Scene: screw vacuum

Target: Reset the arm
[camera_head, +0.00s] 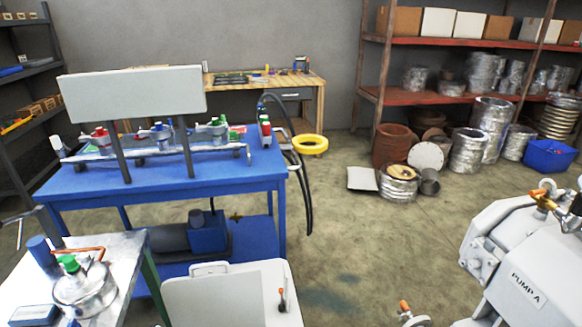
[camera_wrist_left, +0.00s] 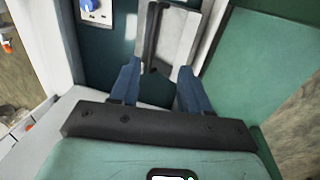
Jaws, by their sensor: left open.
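In the left wrist view my left gripper (camera_wrist_left: 155,82) shows its two blue fingers apart, open. Nothing is seen clamped between them. A pale grey metal part (camera_wrist_left: 170,38) lies beyond the fingertips, and I cannot tell whether they touch it. A blue knob (camera_wrist_left: 90,6) on a white plate sits at the upper left of that view. In the head view neither gripper can be seen.
A blue workbench (camera_head: 160,184) with valves and a pale panel (camera_head: 132,97) stands left of centre. A metal table (camera_head: 118,275) with a green-capped vessel (camera_head: 84,290) is at lower left. A white machine marked PUMP A (camera_head: 510,255) is at right. Bare floor (camera_head: 370,250) lies between.

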